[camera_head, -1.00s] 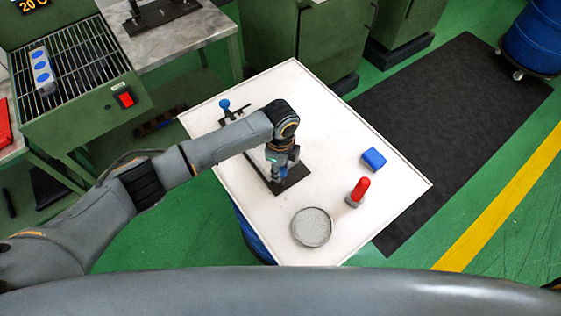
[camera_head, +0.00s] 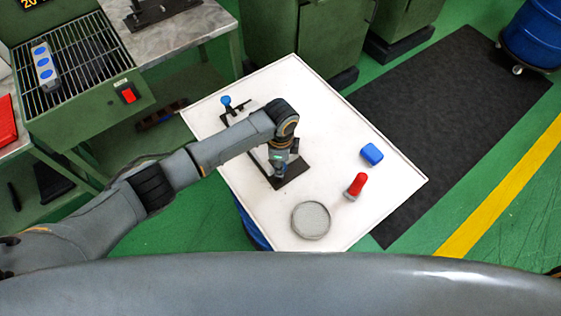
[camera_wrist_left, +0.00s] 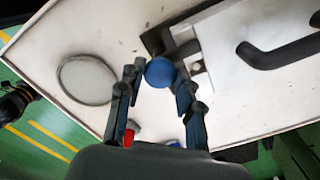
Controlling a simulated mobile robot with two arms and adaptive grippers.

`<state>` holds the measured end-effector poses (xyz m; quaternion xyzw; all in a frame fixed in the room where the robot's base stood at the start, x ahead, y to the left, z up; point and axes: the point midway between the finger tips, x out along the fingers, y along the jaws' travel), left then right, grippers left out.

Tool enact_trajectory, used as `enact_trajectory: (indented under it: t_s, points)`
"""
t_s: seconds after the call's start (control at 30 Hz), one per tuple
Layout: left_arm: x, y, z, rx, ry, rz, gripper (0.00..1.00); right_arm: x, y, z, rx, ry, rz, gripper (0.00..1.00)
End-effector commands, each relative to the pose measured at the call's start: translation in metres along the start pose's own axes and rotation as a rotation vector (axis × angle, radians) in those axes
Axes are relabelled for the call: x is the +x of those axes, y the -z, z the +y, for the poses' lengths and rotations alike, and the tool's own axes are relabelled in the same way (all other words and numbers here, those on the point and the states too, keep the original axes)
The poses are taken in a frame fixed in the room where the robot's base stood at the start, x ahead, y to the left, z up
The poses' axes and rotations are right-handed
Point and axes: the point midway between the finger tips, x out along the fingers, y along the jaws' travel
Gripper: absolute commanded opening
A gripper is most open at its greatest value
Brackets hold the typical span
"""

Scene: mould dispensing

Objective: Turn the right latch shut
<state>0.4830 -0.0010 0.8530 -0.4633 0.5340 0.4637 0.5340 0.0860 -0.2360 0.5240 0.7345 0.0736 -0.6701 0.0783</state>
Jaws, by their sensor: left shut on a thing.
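A black fixture (camera_head: 291,179) lies on the white table top, with a blue ball knob (camera_head: 226,101) standing up at its far end. My left gripper (camera_head: 281,172) is over its near end and hides much of that part. In the left wrist view, my left gripper (camera_wrist_left: 158,84) is closed around another blue ball knob (camera_wrist_left: 160,72) beside the fixture's black body. A curved black handle (camera_wrist_left: 275,54) shows to the right of it. The stem below the held knob is mostly hidden. My right gripper is not in view.
On the white table (camera_head: 340,225) are a round grey dish (camera_head: 311,220), a red-topped object (camera_head: 357,186) and a blue block (camera_head: 372,154). A green bench with a grate (camera_head: 75,75) stands at the left.

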Motion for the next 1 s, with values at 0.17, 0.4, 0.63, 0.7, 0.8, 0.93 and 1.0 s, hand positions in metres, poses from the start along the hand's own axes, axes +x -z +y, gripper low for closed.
enact_trajectory:
  t_s: [0.17,0.4,0.63,0.7,0.8,0.93,1.0]
  points:
    - [0.000,0.000,0.000,-0.001,0.000,0.000,0.47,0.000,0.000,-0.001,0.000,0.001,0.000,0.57]
    - [0.000,0.000,0.000,0.000,0.000,0.000,0.58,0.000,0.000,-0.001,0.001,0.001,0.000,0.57]
    - [-0.008,0.000,-0.001,0.001,0.002,0.002,0.58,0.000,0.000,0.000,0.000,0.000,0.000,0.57]
    - [-0.018,0.001,-0.001,0.002,0.003,0.002,0.58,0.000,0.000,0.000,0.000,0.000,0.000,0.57]
    - [-0.039,0.000,-0.002,0.002,0.006,0.002,0.58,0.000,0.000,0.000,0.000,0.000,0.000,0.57]
    - [-0.067,0.000,-0.001,0.001,0.004,0.002,0.58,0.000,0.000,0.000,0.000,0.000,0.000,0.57]
    - [-0.082,0.000,-0.001,0.001,0.004,0.001,0.58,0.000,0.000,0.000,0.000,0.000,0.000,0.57]
